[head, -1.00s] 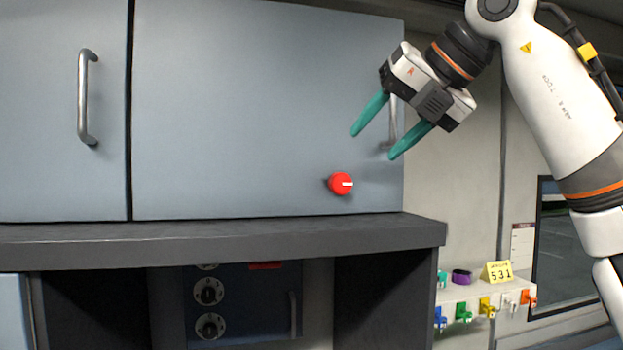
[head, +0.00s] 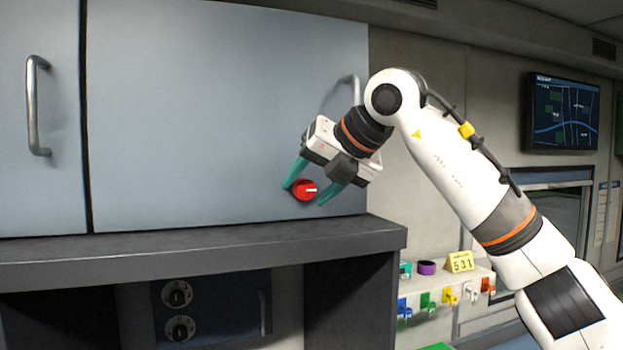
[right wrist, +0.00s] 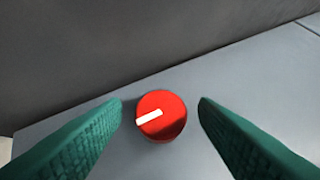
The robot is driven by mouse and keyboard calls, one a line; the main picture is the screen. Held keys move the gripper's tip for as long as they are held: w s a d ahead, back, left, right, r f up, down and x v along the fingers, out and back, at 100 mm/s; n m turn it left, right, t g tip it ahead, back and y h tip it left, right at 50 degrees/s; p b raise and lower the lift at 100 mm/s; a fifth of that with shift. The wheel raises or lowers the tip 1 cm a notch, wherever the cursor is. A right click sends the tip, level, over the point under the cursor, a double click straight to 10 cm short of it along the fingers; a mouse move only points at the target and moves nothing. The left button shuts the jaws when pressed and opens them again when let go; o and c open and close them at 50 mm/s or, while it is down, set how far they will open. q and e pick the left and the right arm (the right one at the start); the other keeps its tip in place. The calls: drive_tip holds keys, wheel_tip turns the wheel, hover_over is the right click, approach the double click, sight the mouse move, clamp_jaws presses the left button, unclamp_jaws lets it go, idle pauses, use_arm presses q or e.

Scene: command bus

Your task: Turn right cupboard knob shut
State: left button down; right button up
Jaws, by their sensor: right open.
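The red cupboard knob (head: 305,189) sits on the lower right of the blue-grey right cupboard door (head: 220,110). Its white mark lies roughly horizontal in the head view. In the right wrist view the knob (right wrist: 161,116) is between the fingers, with its white mark slanting up to the right. My right gripper (head: 309,194) is open, its teal fingers on either side of the knob. A gap shows between each finger and the knob in the right wrist view. My left gripper is not in view.
A metal handle (head: 346,90) is on the same door, close to my right wrist. A dark ledge (head: 200,249) runs just below the door. A shelf with coloured hooks and a yellow 531 card (head: 459,261) is at the right.

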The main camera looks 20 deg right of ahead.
drive_tip(key=shift+s+d, duration=0.1)
drive_tip(key=shift+s, duration=0.05)
drive_tip(key=shift+c, duration=1.9)
drive_tip(key=shift+w, duration=0.2)
drive_tip(key=c, duration=0.6)
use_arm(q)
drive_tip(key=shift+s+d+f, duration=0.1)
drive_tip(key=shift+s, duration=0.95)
